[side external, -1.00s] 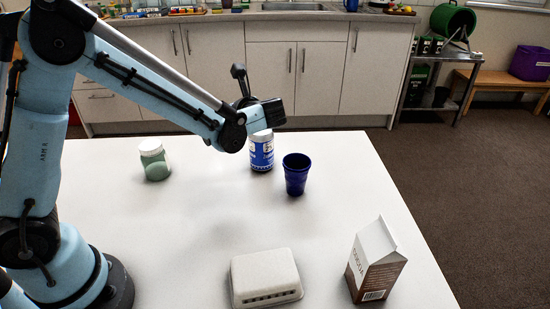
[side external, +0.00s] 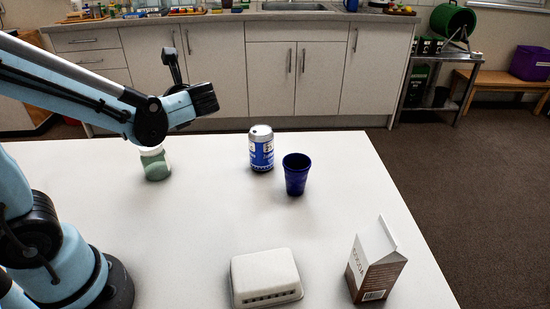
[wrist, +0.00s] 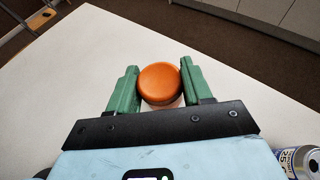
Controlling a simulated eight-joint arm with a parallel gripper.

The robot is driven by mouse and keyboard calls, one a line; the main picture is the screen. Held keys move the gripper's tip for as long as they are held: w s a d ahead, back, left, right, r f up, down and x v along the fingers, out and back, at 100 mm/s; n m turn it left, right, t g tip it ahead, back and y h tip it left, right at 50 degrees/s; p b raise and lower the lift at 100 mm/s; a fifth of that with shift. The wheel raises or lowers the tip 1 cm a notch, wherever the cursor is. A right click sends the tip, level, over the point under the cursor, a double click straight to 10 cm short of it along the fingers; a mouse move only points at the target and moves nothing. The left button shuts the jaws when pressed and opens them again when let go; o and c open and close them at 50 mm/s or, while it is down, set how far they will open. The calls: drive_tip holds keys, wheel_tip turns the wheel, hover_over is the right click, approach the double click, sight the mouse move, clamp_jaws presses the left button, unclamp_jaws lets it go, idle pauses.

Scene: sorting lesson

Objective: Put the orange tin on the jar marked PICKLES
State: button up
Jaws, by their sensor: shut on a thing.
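In the wrist view the orange tin (wrist: 159,82) is a round orange shape between the two green fingers of my gripper (wrist: 160,76), which is shut on it. In the side view my gripper (side external: 205,98) is raised over the left part of the table; its fingers and the tin are hidden there. A green jar with a pale lid (side external: 155,165) stands on the table at the left, below my arm, which covers part of its top. I cannot read any marking on it, and no PICKLES lettering shows in any view.
On the white table (side external: 215,215) are a blue and white can (side external: 261,152), a dark blue cup (side external: 297,178) beside it, a white ridged box (side external: 265,277) and a brown and white carton (side external: 374,262). The can also shows in the wrist view (wrist: 300,161). The table's middle is clear.

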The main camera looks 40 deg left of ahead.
drive_tip(key=x, duration=0.6)
drive_tip(key=s+f+x, duration=0.1)
drive_tip(key=x, duration=0.1)
drive_tip(key=shift+s+a+f, duration=0.1)
drive_tip(key=shift+f, duration=2.15)
drive_tip(key=shift+f, duration=0.1)
drive_tip(key=o, duration=1.1)
drive_tip(key=shift+c, duration=0.2)
